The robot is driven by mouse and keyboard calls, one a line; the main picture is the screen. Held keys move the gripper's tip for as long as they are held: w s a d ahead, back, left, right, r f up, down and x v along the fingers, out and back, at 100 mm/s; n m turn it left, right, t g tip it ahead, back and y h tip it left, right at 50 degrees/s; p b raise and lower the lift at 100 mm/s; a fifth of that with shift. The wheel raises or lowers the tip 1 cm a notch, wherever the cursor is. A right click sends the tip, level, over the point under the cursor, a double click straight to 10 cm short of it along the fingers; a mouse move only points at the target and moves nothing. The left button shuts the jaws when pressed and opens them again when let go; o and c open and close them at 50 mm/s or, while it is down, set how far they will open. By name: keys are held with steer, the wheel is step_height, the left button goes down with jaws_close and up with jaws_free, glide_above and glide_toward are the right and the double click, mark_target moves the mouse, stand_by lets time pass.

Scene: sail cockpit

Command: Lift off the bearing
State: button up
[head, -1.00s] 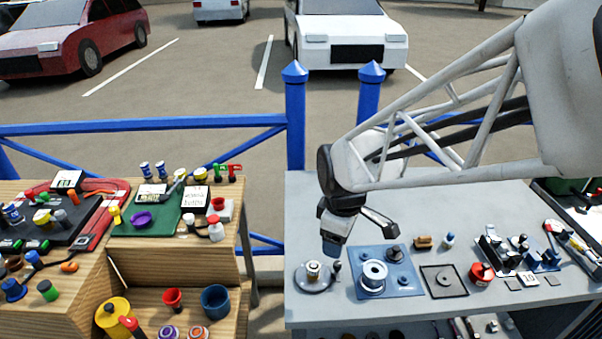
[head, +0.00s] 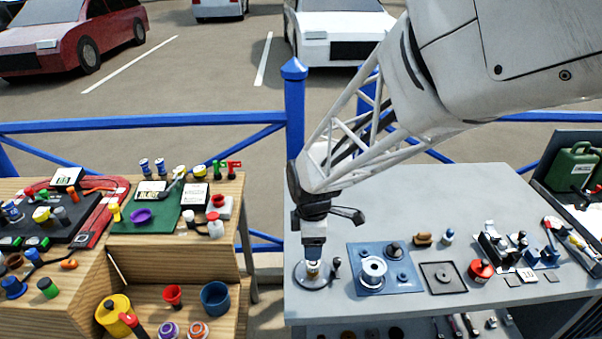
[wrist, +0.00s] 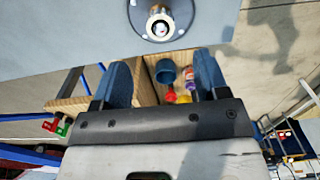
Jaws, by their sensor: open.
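The bearing (head: 313,267) is a small, pale metal piece with a brownish band on a round grey base plate (head: 303,280), at the left end of the grey table. In the wrist view the bearing (wrist: 160,26) stands on the round plate at the top of the picture, beyond the fingertips. My gripper (head: 313,254) points down just over the bearing in the head view and partly hides it. In the wrist view my gripper (wrist: 163,75) shows two blue fingers spread apart with nothing between them. Whether a finger touches the bearing is unclear.
A small dark-knobbed post (head: 337,266) stands at the plate's right edge. A blue tray (head: 361,284) with a white spool (head: 373,270) lies to the right, then a dark square tray (head: 443,279) and a red container (head: 480,270). The table behind is clear.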

steer(key=shift+f, duration=1)
steer(key=shift+d+f, duration=0.1)
steer(key=shift+d+f, duration=0.2)
steer(key=shift+f, duration=2.3)
steer(key=c, duration=1)
steer(key=shift+r, duration=0.15)
